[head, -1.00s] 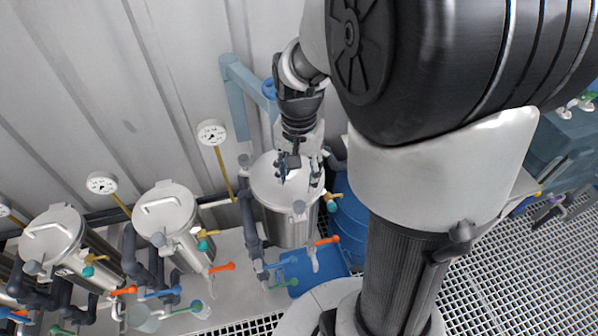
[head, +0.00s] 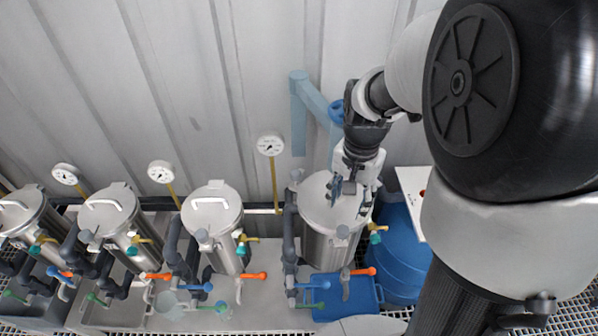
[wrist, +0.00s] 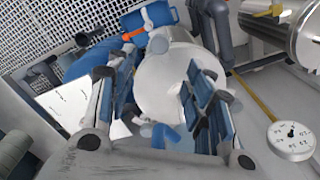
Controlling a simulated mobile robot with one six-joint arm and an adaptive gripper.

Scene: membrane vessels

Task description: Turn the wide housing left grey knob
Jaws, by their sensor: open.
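The wide housing (head: 318,212) is the rightmost and widest steel vessel, with a round pale lid. Its left grey knob (head: 296,175) shows at the left rim of the lid in the head view. Another grey knob (head: 342,232) sits at the front rim. My gripper (head: 349,198) is open and empty over the right part of the lid, to the right of the left knob and apart from it. In the wrist view the lid (wrist: 168,85) shows between the spread fingers. The right finger covers part of the lid's edge there, and I cannot pick out the left knob.
A pressure gauge (head: 270,145) on a yellow stem stands left of the wide housing. Narrower vessels (head: 212,220) line up farther left. A blue barrel (head: 402,255) is at right and a blue tray (head: 345,295) in front. Orange valve handles (head: 253,276) stick out low. A ribbed wall is behind.

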